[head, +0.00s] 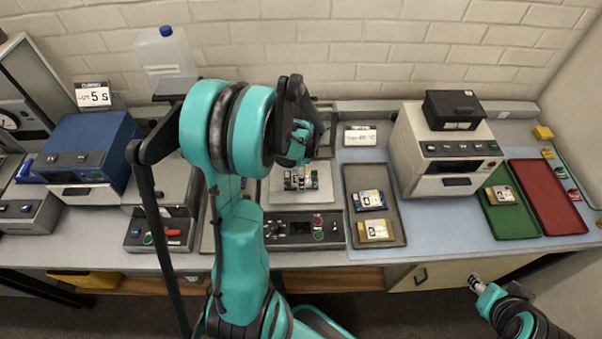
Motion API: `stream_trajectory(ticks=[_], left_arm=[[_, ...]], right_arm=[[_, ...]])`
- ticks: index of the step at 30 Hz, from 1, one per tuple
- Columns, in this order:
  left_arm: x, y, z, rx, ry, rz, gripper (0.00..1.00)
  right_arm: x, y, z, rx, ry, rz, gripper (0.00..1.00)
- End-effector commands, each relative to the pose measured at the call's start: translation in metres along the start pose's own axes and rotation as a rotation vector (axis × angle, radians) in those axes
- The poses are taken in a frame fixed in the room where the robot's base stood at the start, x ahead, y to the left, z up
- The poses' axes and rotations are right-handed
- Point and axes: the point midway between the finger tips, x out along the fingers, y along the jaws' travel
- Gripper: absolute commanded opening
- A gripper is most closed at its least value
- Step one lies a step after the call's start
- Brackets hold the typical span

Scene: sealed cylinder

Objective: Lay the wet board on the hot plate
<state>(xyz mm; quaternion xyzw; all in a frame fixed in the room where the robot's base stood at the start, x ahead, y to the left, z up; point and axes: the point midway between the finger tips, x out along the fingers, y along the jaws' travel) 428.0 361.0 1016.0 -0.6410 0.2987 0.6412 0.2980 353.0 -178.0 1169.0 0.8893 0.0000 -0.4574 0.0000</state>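My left arm fills the middle of the head view, and its gripper (298,160) points down at the centre. A small board with green and white parts (300,180) lies on or just above a pale plate (283,194), directly below the gripper. This plate sits behind a dark control panel (303,229) with a knob and buttons and looks like the hot plate. I cannot tell whether the gripper touches the board, and its fingers are not clear. My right gripper (476,284) is low at the right, in front of the bench, apart from every board.
A grey tray (392,182) holds a blue board (368,199) and a yellowish board (376,231). A green tray (517,221) holds one board (503,195); the red tray (556,214) is empty. A white machine (415,160) and a blue machine (95,150) stand either side.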

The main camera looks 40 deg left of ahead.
Motion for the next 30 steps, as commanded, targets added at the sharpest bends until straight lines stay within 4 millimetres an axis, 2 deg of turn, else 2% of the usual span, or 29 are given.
stream_trajectory(ticks=[5,8,21,27,30], left_arm=[[-0.002,0.0,0.0,0.0,0.0,0.0,0.73],[-0.011,0.0,0.0,0.0,0.0,0.0,0.73],[-0.102,0.0,0.0,0.0,0.0,0.0,0.73],[-0.122,0.001,-0.001,-0.003,0.001,-0.002,0.73],[-0.13,0.008,-0.006,-0.031,0.007,-0.023,0.73]], right_arm=[[-0.002,0.0,-0.001,0.0,0.0,0.0,0.4],[-0.005,0.0,-0.004,0.0,0.0,0.0,0.4],[-0.019,0.0,-0.014,0.0,0.0,0.0,0.4],[-0.021,0.0,-0.015,0.0,0.0,0.0,0.4],[-0.021,0.0,-0.015,0.0,0.0,0.0,0.4]])
